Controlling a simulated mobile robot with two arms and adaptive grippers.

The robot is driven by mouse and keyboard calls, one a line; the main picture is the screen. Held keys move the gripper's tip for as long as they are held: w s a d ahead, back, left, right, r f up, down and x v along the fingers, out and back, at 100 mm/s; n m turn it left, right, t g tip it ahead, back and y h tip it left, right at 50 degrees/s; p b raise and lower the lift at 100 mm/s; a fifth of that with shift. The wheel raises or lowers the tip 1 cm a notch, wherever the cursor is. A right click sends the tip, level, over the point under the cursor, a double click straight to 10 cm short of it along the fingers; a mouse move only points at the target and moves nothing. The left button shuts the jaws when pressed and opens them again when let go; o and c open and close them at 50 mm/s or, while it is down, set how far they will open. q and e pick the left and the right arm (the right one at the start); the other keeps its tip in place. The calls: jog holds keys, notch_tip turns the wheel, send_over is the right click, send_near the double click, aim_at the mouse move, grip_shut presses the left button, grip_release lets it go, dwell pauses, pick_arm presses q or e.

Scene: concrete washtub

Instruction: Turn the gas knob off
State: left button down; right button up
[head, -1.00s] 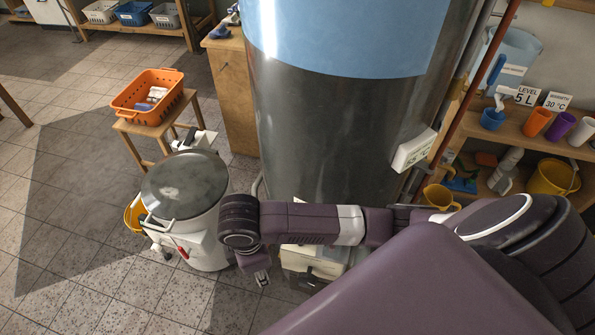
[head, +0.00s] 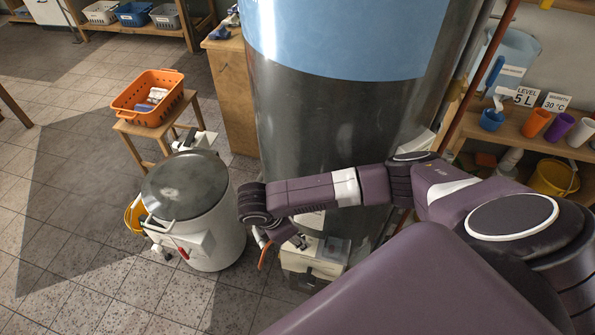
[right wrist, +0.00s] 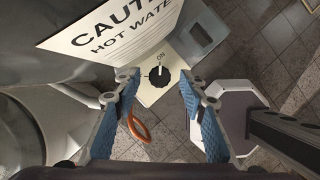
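The gas knob (right wrist: 157,78) is a black dial with a white pointer, on a cream panel in the right wrist view. The word ON is printed beside it and the pointer is on that side. The cream box (head: 318,258) stands low by the tall tank in the head view; the knob cannot be made out there. My right gripper (right wrist: 158,90) is open and empty, its blue-padded fingers on either side of the knob in the picture. It seems short of the knob, without visible contact. My left gripper is not in view.
A caution hot water sign (right wrist: 112,32) stands close beside the knob. An orange loop (right wrist: 138,128) lies near the left finger. A round grey-lidded tub (head: 190,190) stands left of the box. The tall tank (head: 340,130) rises behind. Tiled floor is free in front.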

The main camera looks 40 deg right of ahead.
jog(key=shift+d+f, duration=0.1)
jog(key=shift+f, duration=0.1)
jog(key=shift+c, duration=0.3)
grip_shut()
